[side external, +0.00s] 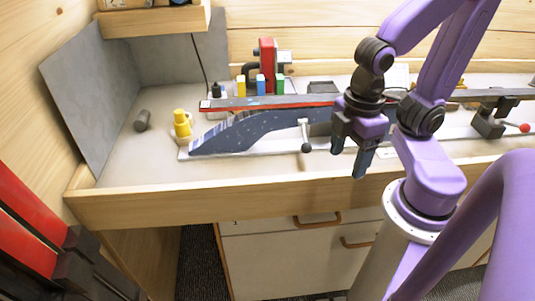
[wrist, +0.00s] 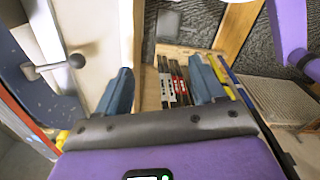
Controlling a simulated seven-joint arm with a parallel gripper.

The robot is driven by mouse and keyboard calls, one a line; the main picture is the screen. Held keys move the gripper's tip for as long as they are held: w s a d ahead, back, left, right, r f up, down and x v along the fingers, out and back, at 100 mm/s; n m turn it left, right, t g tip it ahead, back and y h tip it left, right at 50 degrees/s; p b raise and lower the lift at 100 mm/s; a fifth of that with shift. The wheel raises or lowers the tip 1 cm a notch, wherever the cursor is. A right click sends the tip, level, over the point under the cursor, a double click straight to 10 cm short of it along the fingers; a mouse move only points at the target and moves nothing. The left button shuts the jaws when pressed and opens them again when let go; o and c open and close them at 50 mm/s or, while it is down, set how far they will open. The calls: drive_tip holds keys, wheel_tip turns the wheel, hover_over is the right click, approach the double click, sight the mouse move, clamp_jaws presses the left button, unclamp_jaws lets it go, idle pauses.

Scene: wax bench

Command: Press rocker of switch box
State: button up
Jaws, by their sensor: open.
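My gripper (side external: 350,157) is open and empty, with its fingers pointing down above the front edge of the bench. In the wrist view its two blue-grey fingers (wrist: 162,92) stand apart with nothing between them. I cannot clearly make out a switch box or its rocker in either view. A small dark box (side external: 322,87) sits at the back of the bench, but it is too small to tell what it is. My arm hides part of the bench on the right.
A lever with a dark ball knob (side external: 306,147) stands left of my gripper, by a speckled dark blue curved piece (side external: 245,132). A yellow object (side external: 182,124) and a grey cylinder (side external: 142,120) are at left. A wooden front rail (side external: 200,207) edges the bench.

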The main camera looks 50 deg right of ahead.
drive_tip(key=shift+w+a+r, duration=0.15)
drive_tip(key=shift+w+a, duration=0.1)
drive_tip(key=shift+w, duration=0.1)
drive_tip(key=c, duration=0.5)
drive_tip(key=w+a+m, duration=0.1)
drive_tip(key=w+a+r, duration=0.1)
drive_tip(key=w, duration=0.1)
drive_tip(key=shift+m, duration=0.4)
clamp_jaws()
drive_tip(key=w+a+r+m, duration=0.1)
drive_tip(key=w+m, duration=0.2)
drive_tip(key=w, duration=0.4)
drive_tip(key=w+a+r+m+t, duration=0.1)
drive_tip(key=w+a+r+m, duration=0.15)
drive_tip(key=w, duration=0.55)
drive_tip(key=w+a+m, duration=0.1)
drive_tip(key=w+m, duration=0.2)
drive_tip(key=w, duration=0.4)
drive_tip(key=w+d+m+h, duration=0.1)
drive_tip(key=w+d+m, duration=0.4)
drive_tip(key=w, duration=0.6)
drive_tip(key=w+d+m+h, duration=0.1)
drive_tip(key=w+d+m, duration=0.5)
drive_tip(key=w+d, duration=0.3)
drive_tip(key=shift+w+f+t, duration=0.2)
drive_tip(key=shift+w+t, duration=0.2)
drive_tip(key=shift+w, duration=0.6)
